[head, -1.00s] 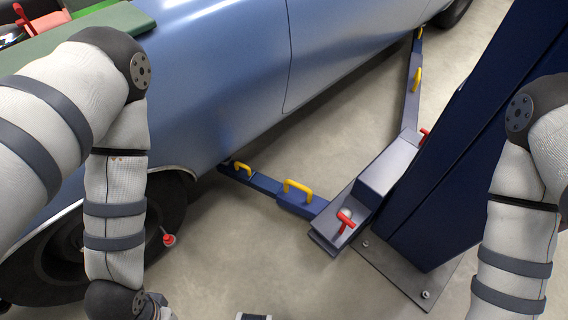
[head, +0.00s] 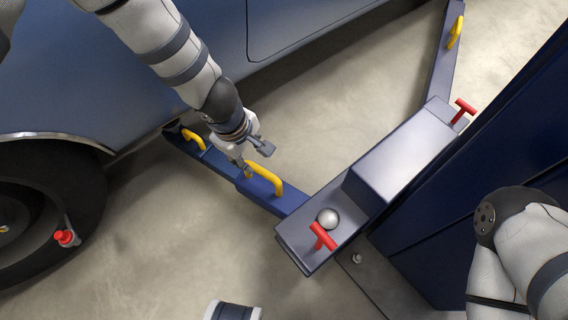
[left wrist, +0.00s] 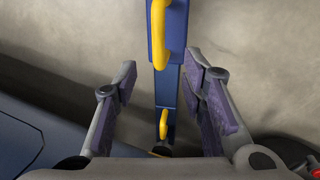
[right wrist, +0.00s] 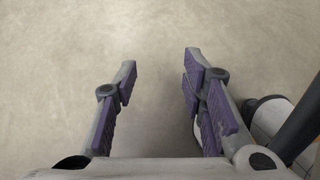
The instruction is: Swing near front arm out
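The near front arm (head: 215,163) is a blue lift arm running from the pivot block (head: 300,235) to under the car near the front wheel. It carries a large yellow handle (head: 268,179) and a smaller one (head: 194,138) towards its tip. A red T-handle (head: 322,237) stands on the block beside a silver ball. My left gripper (head: 255,161) is open above the arm, just beside the large handle. In the left wrist view the blue arm (left wrist: 167,88) and large handle (left wrist: 160,35) lie between the spread fingers, not gripped. My right gripper (right wrist: 158,72) is open and empty over bare floor.
The blue car (head: 150,75) and its front wheel (head: 50,205) are at the left. A red-topped piece (head: 66,237) stands by the wheel. The dark blue post (head: 450,220) is at the right. The other lift arm (head: 443,65) runs towards the top.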

